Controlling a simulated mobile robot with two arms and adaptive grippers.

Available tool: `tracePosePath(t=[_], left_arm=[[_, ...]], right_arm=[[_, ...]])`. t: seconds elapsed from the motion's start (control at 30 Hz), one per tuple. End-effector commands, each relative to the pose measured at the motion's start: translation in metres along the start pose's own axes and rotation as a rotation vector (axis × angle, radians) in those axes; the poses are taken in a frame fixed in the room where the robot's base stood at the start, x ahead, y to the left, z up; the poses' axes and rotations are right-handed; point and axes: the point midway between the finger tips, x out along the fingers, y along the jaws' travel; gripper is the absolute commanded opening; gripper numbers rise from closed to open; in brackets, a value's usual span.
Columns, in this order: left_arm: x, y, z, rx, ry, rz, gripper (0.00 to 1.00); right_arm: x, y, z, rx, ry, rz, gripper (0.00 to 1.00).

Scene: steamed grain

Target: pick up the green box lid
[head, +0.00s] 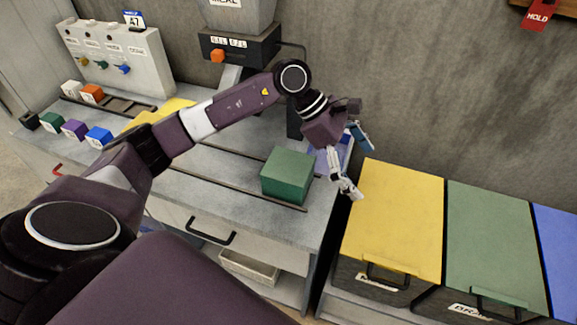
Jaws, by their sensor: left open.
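A green box (287,175) stands on the grey workbench, near its right end. Its flat green top shows, and I cannot make out clearly where a lid meets the box. My left gripper (357,167) is just right of the green box, over the bench's right end, with its fingers spread and nothing between them. A blue item (316,158) lies behind the gripper and is partly hidden by it. My right gripper is not in view.
Right of the bench stand bins with a yellow lid (397,215), a green lid (490,240) and a blue lid (560,245). Small coloured blocks (75,129) sit at the bench's left. A hopper machine (240,45) stands behind. Dark rails run along the bench top.

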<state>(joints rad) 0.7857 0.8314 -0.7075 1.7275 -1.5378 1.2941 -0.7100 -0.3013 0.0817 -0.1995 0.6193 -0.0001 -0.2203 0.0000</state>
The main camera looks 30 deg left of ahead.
Motion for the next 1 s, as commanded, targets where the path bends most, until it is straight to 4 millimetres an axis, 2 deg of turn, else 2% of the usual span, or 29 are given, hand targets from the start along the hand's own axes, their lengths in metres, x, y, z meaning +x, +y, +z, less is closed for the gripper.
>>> tracePosePath(t=[0.03, 0.1, 0.2, 0.3, 0.4, 0.47, 0.77, 0.9, 1.0], left_arm=[[-0.021, 0.015, -0.029, 0.026, 0.125, 0.022, 1.0], [-0.049, 0.027, -0.067, 0.043, 0.28, 0.032, 1.0], [-0.087, 0.037, -0.106, 0.043, 0.451, 0.036, 1.0], [-0.116, 0.041, -0.13, 0.032, 0.559, 0.036, 1.0], [-0.129, 0.042, -0.142, 0.023, 0.613, 0.032, 1.0], [-0.129, 0.041, -0.147, 0.02, 0.625, 0.028, 1.0], [-0.105, 0.04, -0.166, 0.02, 0.626, 0.026, 1.0], [-0.091, 0.038, -0.179, 0.019, 0.625, 0.025, 1.0], [-0.079, 0.039, -0.187, 0.02, 0.623, 0.027, 1.0]], right_arm=[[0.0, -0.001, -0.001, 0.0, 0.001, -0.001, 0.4], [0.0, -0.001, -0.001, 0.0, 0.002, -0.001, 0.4], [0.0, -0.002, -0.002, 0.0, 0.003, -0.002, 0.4], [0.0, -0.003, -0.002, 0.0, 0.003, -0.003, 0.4], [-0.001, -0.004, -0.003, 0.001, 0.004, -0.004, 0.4], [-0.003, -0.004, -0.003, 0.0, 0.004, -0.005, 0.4], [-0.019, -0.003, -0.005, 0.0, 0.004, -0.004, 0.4], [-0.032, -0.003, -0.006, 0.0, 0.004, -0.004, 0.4], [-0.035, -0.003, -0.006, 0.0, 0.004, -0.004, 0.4]])
